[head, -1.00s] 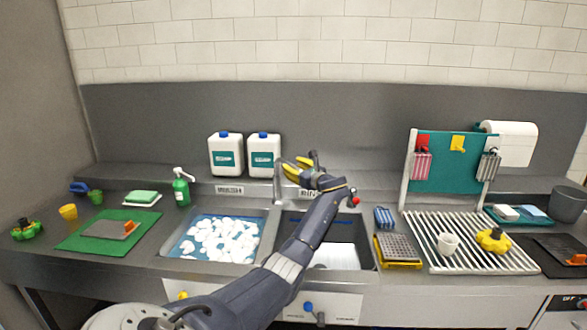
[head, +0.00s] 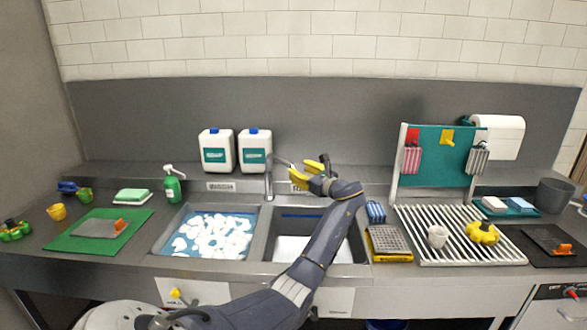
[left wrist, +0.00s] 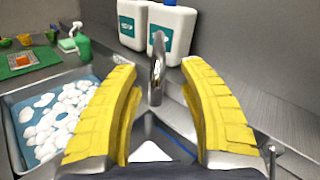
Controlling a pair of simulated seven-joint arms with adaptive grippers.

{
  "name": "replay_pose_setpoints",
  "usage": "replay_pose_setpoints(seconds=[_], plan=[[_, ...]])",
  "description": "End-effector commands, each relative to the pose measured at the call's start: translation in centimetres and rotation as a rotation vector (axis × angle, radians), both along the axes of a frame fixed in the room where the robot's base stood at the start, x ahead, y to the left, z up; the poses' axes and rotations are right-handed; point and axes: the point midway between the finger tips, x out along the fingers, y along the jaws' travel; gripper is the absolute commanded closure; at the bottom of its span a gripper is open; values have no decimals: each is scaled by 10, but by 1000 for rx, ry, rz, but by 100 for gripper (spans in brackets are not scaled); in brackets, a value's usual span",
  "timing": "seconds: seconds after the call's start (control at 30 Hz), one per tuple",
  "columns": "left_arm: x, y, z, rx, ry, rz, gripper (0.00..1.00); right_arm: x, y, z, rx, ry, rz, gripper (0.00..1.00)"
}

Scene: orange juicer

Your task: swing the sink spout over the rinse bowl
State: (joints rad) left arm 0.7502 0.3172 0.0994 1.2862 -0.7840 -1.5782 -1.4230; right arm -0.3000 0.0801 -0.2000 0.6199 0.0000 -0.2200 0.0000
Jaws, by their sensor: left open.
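The sink spout (head: 268,181) is a grey metal post with a bent top, behind the divider between the two basins. The rinse bowl (head: 362,246) is the right basin, partly hidden by my left arm. My left gripper (head: 299,172), with yellow fingers, is open just right of the spout's upper part. In the left wrist view the spout (left wrist: 157,75) stands upright in the gap between the open fingers (left wrist: 162,75), apart from both. Which way its outlet points is hard to tell. My right gripper is not in view.
Two white jugs (head: 216,155) stand close behind the spout. A green soap bottle (head: 172,186) is left of them. A drying rack (head: 402,228) and a yellow-edged sponge tray (head: 388,256) lie right of the rinse bowl.

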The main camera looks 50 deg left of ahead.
Motion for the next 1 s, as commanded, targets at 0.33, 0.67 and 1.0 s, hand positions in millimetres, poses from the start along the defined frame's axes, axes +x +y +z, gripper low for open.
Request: replay_pose_setpoints(seconds=[0.33,0.67,1.0], plan=[[-2,-21,0,0,-1,0,59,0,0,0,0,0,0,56],[-1,-22,0,0,0,0,59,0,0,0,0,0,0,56],[23,-58,3,24,-32,-55,59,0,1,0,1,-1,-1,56]])
